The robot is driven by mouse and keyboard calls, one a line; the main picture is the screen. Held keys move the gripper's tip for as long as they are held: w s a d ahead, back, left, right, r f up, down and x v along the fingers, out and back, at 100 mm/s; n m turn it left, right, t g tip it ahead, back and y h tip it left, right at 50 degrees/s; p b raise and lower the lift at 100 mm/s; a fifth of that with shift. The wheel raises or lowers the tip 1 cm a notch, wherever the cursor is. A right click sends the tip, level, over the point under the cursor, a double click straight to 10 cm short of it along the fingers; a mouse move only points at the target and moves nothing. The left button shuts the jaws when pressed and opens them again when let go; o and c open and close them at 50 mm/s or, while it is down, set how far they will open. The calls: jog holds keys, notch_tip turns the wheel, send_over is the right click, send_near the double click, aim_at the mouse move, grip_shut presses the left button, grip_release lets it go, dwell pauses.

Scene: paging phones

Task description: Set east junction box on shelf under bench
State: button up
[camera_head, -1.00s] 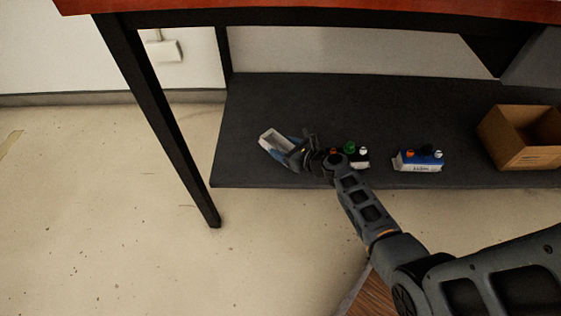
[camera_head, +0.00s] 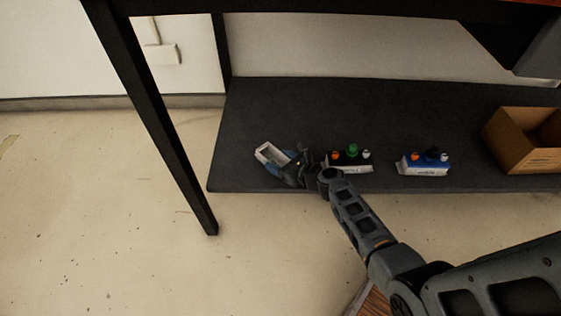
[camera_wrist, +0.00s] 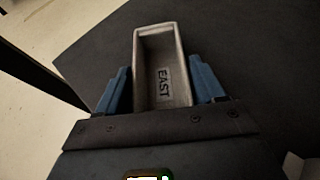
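The east junction box is a small open grey-white box (camera_wrist: 163,50) with an "EAST" label inside, seen in the wrist view. It also shows in the head view (camera_head: 268,153) at the left part of the shelf. My gripper (camera_wrist: 163,88) has one blue finger along each side of the box, close against its walls; it appears shut on it. In the head view my gripper (camera_head: 284,164) is low over the front left of the dark shelf (camera_head: 300,105) under the bench. Whether the box's underside touches the shelf is hard to tell.
To the right on the shelf stand a black-and-white box with coloured knobs (camera_head: 350,160) and a blue-and-white one (camera_head: 424,164). A cardboard box (camera_head: 510,145) is at far right. A black bench leg (camera_head: 165,130) stands left. The shelf behind the gripper is clear.

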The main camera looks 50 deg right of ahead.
jog(key=o, duration=0.4)
jog(key=shift+r, duration=0.15)
jog(key=p+v, duration=0.4)
jog(key=v, duration=0.7)
jog(key=shift+s+r+p, duration=0.15)
jog(key=shift+s+p, duration=0.1)
jog(key=shift+p, duration=0.1)
jog(key=s+a+r+n+g, duration=0.1)
jog(key=s+a+r+n, duration=0.1)
jog(key=s+a+n, duration=0.55)
jog(key=s+a+r+n+g, duration=0.1)
jog(key=s+a+r+n, duration=0.2)
jog(key=s+a+n, duration=0.45)
jog(key=s+a+r+n+t, duration=0.1)
jog(key=s+a+r+n, duration=0.1)
jog(key=r+n, duration=0.5)
jog(key=s+a+r+n+t+y, duration=0.1)
jog(key=s+r+n, duration=0.3)
jog(key=r+n, duration=0.4)
jog(key=s+a+r+n+t, duration=0.1)
jog(key=s+a+r+n, duration=0.3)
jog(key=r+n, duration=0.3)
notch_tip(320, 180, up, 3)
jog(key=shift+r+t+y, duration=0.1)
jog(key=shift+t+y, duration=0.2)
